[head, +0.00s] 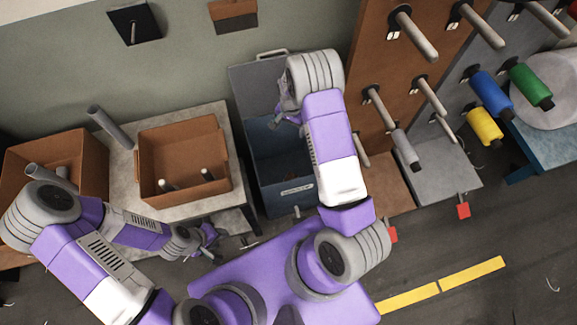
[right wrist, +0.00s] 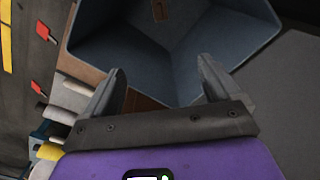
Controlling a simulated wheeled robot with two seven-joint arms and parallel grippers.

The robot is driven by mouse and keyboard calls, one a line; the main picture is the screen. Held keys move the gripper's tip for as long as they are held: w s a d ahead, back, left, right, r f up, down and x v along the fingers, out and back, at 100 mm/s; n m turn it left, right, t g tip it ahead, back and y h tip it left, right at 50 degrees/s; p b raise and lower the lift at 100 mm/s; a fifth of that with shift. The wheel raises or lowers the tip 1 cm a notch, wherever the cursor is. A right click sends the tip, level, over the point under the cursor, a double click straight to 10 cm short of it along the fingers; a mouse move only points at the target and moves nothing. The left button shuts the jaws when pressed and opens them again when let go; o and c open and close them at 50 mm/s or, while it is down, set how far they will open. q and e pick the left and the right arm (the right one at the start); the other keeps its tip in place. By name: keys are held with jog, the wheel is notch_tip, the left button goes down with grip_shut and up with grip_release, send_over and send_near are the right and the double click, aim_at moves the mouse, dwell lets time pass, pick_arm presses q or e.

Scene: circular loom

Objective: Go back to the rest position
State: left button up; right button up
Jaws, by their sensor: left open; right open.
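My left gripper (head: 207,242) is open beside the front of the pale table, low near the floor side. No object shows in its jaws, though it is small in the head view. My right gripper (head: 285,118) is over the blue-grey bin (head: 272,197), partly hidden behind its own wrist. In the right wrist view the right gripper (right wrist: 160,85) has its two fingers wide apart with nothing between them. The bin's inside (right wrist: 120,40) lies beyond the fingertips, with a small brown item (right wrist: 158,11) at its far part.
A brown box (head: 178,196) with grey tubes stands on the pale table (head: 235,165). Another brown box (head: 85,150) is at left. Right of the bin, a brown panel (head: 375,60) carries grey pegs. Blue (head: 492,93), green (head: 530,84) and yellow (head: 485,127) spools sit further right.

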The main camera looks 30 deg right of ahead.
jog(key=shift+r, duration=1.1)
